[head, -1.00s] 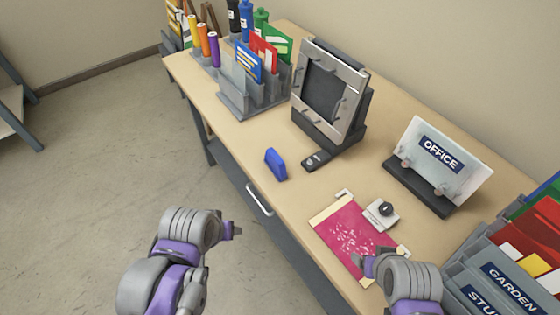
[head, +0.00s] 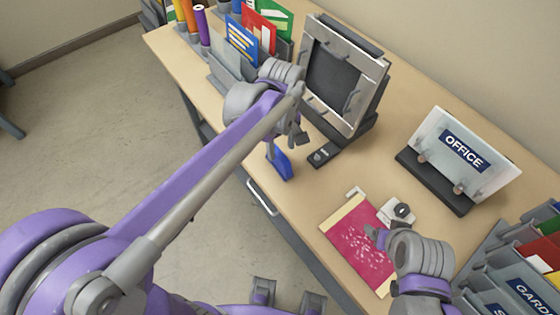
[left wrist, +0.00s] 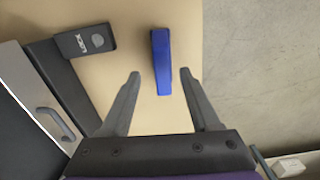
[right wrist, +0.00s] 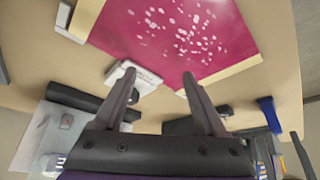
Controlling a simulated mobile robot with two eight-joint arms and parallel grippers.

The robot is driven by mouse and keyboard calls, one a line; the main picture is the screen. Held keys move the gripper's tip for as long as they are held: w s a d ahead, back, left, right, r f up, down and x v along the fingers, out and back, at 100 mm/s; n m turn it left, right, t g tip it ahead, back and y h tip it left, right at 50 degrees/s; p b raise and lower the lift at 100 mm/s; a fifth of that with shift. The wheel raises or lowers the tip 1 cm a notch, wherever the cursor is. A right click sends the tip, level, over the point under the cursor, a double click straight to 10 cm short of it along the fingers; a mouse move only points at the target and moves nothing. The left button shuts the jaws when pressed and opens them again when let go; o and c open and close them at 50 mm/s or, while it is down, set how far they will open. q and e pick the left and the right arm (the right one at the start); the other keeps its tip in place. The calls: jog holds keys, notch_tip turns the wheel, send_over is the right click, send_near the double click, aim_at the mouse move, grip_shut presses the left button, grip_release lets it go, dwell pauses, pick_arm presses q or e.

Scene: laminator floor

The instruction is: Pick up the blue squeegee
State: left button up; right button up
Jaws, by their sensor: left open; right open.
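In the left wrist view the squeegee (left wrist: 161,60) lies between and just beyond the two fingers of my open left gripper (left wrist: 160,77). In the head view my left gripper (head: 284,143) is above the squeegee and partly covers it. My right gripper (head: 372,236) is open and empty over the pink sheet (head: 357,246). The squeegee also shows in the right wrist view (right wrist: 269,114), at the far right.
A framed machine (head: 340,75) stands behind the lock device. An OFFICE sign (head: 462,152) stands to the right. A grey file holder (head: 225,80) with coloured cards is at the back left. A small white device (head: 399,211) sits beside the pink sheet.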

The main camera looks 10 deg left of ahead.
aim_at(279, 152)
pick_arm(q)
jog(key=f, duration=0.3)
jog(key=a+f, duration=0.1)
jog(key=f, duration=0.1)
jog(key=shift+w+f, duration=0.15)
jog(key=shift+f, duration=0.2)
jog(key=shift+c, duration=0.3)
jog(key=shift+d, duration=0.1)
grip_shut()
